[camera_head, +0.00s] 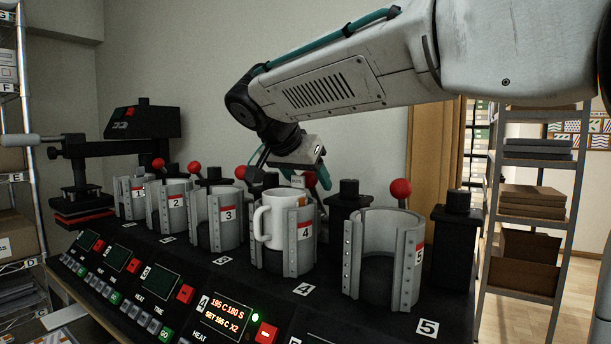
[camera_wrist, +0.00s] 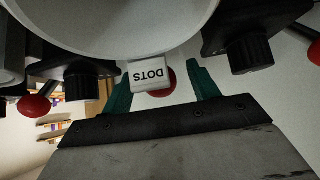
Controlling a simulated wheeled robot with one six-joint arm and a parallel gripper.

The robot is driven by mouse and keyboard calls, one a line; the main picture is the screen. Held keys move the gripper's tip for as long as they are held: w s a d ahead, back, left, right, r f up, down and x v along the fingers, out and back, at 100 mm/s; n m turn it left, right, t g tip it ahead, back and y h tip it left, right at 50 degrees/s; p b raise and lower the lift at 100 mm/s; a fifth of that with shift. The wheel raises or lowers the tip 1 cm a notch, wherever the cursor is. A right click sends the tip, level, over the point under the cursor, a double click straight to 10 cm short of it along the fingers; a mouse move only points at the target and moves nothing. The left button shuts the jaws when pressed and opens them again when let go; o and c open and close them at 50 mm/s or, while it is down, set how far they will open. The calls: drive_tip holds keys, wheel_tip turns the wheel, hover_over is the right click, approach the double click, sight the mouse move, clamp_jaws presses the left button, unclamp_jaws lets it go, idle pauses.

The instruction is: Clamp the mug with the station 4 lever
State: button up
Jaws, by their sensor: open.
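The white mug (camera_head: 275,222) stands upright in the station 4 holder (camera_head: 299,243), its handle to the left. The station 4 lever's red knob (camera_head: 309,180) shows just behind the mug, partly hidden by my gripper (camera_head: 304,182). In the wrist view, my gripper (camera_wrist: 160,70) is open, with its teal fingers on either side of the red knob (camera_wrist: 167,84). I cannot tell whether the fingers touch the knob. The lever's arm is hidden.
The empty station 5 holder (camera_head: 385,250) stands to the right, with its red lever knob (camera_head: 400,188) raised. The station 3 holder (camera_head: 218,220) is close on the left. Dark posts (camera_head: 349,220) stand behind the holders. The control panel with a lit display (camera_head: 228,313) runs along the front.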

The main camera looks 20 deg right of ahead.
drive_tip(key=c, duration=0.8)
